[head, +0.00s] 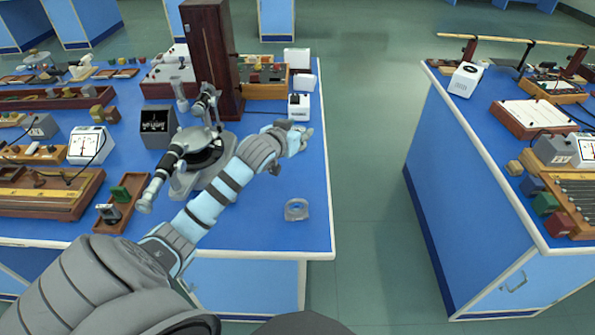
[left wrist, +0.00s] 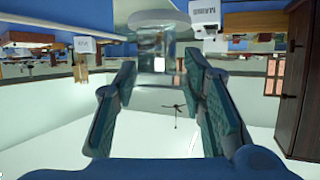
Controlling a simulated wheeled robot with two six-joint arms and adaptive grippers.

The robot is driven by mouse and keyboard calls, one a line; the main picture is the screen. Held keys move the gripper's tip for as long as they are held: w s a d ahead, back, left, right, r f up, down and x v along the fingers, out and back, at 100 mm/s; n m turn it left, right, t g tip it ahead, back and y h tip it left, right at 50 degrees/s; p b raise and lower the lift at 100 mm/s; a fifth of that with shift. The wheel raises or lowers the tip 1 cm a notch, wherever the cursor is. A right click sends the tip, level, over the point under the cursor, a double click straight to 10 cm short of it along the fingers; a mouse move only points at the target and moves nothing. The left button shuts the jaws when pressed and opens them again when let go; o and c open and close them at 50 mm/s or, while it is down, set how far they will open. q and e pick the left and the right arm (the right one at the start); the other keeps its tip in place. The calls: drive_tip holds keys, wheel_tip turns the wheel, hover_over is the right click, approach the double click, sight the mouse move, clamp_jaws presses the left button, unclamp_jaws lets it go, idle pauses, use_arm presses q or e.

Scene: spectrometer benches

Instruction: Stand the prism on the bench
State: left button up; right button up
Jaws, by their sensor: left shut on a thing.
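My left gripper (head: 297,139) reaches over the right part of the near blue bench (head: 262,225). In the left wrist view my left gripper (left wrist: 160,95) has its fingers on both sides of a clear glass piece, which I take for the prism (left wrist: 160,62), and is shut on it. A pale round disc shows at the far end of the glass. The glass is hard to make out in the head view, and I cannot tell whether it touches the bench. My right gripper is in neither view.
A grey spectrometer (head: 205,150) stands left of my forearm. A tall dark wooden case (head: 212,55) and white boxes (head: 299,106) stand behind. A grey ring-shaped item (head: 296,209) lies near the front right corner. An aisle separates the second bench (head: 440,150).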

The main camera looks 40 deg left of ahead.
use_arm(q)
wheel_tip(320, 180, down, 13)
drive_tip(key=b, duration=0.3)
drive_tip(key=o, duration=1.2)
